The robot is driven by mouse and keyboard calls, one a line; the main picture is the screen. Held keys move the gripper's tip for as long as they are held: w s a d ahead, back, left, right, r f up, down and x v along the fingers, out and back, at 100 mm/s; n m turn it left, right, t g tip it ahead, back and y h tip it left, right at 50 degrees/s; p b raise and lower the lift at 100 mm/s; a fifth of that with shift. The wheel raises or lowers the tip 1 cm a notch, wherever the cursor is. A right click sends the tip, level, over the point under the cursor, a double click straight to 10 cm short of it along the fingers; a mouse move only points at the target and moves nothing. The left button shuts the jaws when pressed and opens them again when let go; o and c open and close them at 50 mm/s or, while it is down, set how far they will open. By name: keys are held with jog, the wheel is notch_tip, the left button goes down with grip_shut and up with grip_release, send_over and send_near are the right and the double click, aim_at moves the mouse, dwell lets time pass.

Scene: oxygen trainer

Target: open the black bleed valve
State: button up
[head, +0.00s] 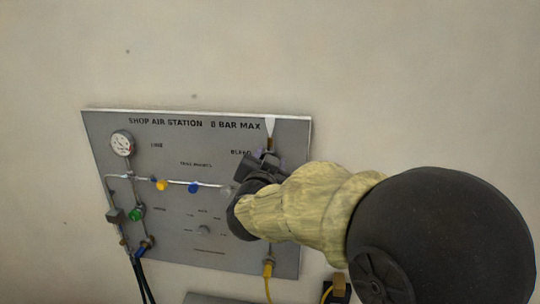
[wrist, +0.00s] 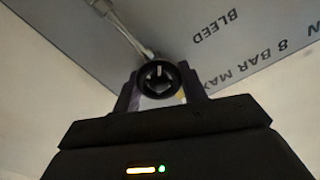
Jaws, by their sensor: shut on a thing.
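The black bleed valve shows in the wrist view as a round black knob (wrist: 159,81) with a pale mark in its middle, on the end of a metal pipe. The word BLEED is printed on the panel beside it. My gripper (wrist: 160,98) is shut on this knob, with one dark finger on each side. In the head view my gripper (head: 262,165) is at the upper right of the grey panel (head: 180,235), by the BLEED label. There the knob is hidden behind my gripper.
The panel carries a round gauge (head: 122,143), a yellow knob (head: 161,185), a blue knob (head: 194,187) and a green knob (head: 137,213) along its pipes. A yellow hose (head: 268,271) hangs at the lower right. The wall above is bare.

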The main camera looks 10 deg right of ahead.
jog(key=n+p, duration=0.1)
jog(key=n, duration=0.2)
jog(key=shift+a+n+p, duration=0.1)
jog(key=shift+n+p, duration=0.3)
jog(key=shift+a+f+n+p, duration=0.1)
jog(key=shift+n+p, duration=0.85)
jog(key=shift+n, duration=1.05)
jog(key=o, duration=1)
jog(key=b+v, duration=0.4)
jog(key=v, duration=1.3)
jog(key=shift+s+a, duration=0.1)
jog(key=shift+s, duration=0.05)
